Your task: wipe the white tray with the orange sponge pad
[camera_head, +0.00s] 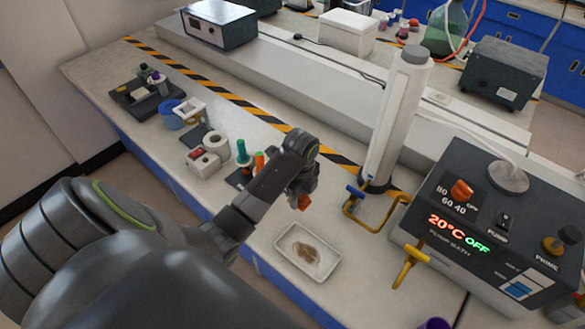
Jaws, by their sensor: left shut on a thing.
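The white tray (329,269) lies on the bench in front of my left arm, with a brown smear (307,252) on its floor. My left gripper (303,196) is above the tray's far edge and points down. It is shut on the orange sponge pad (304,203), of which only a small part shows below the fingers. The pad appears to be above the tray, apart from the smear. My right gripper is not in view.
A dark pump bath (470,215) with a lit display stands to the right, with yellow pipe fittings (410,262) near the tray. A tall white cylinder (397,115) stands behind. Small bottles and a white block (203,163) sit left of my arm.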

